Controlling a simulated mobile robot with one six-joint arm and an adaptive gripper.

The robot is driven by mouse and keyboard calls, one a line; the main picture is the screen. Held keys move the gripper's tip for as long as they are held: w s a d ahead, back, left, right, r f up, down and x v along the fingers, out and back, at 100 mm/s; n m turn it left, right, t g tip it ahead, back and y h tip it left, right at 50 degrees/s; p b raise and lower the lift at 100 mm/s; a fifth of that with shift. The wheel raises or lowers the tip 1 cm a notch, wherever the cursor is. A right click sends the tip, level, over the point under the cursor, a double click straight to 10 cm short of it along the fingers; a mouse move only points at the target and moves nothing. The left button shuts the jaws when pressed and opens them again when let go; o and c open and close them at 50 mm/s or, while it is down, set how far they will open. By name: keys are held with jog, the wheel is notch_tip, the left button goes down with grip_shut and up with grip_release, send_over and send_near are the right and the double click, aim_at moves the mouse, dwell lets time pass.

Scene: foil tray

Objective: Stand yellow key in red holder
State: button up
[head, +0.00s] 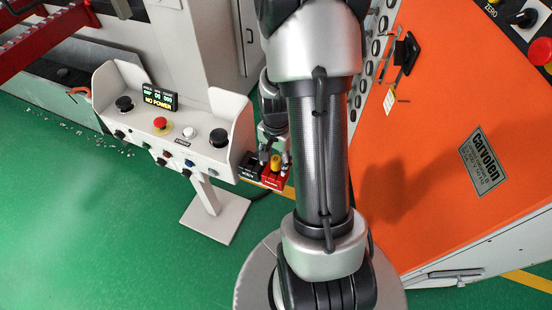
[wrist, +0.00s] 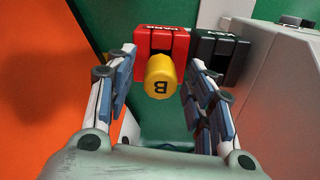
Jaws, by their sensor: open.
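In the head view the yellow key (head: 275,162) stands over the red holder (head: 271,181). My gripper (wrist: 158,66) is open, with one finger on each side of the key and gaps between. In the head view my gripper is partly hidden behind my arm.
A black holder (wrist: 222,48) stands right beside the red one. A grey control console (head: 206,157) with buttons and a "NO POWER" display is to the left. An orange machine (head: 430,130) is to the right. Green floor (head: 80,220) is clear at lower left.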

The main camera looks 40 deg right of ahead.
notch_tip(320, 180, up, 12)
dwell(0.7)
dwell(0.4)
jog(key=s+a+r+n+t, duration=0.1)
jog(key=a+r+n+t, duration=0.1)
jog(key=a+r+n, duration=0.6)
jog(key=s+a+r+n+t, duration=0.1)
jog(key=s+a+r+n, duration=0.2)
jog(key=a, duration=0.3)
jog(key=s+a+r+n+t, duration=0.1)
jog(key=s+a+r+n, duration=0.2)
jog(key=s+a+n, duration=0.1)
jog(key=shift+s+a+r+t, duration=0.3)
jog(key=shift+s+a, duration=0.35)
jog(key=shift+a, duration=0.55)
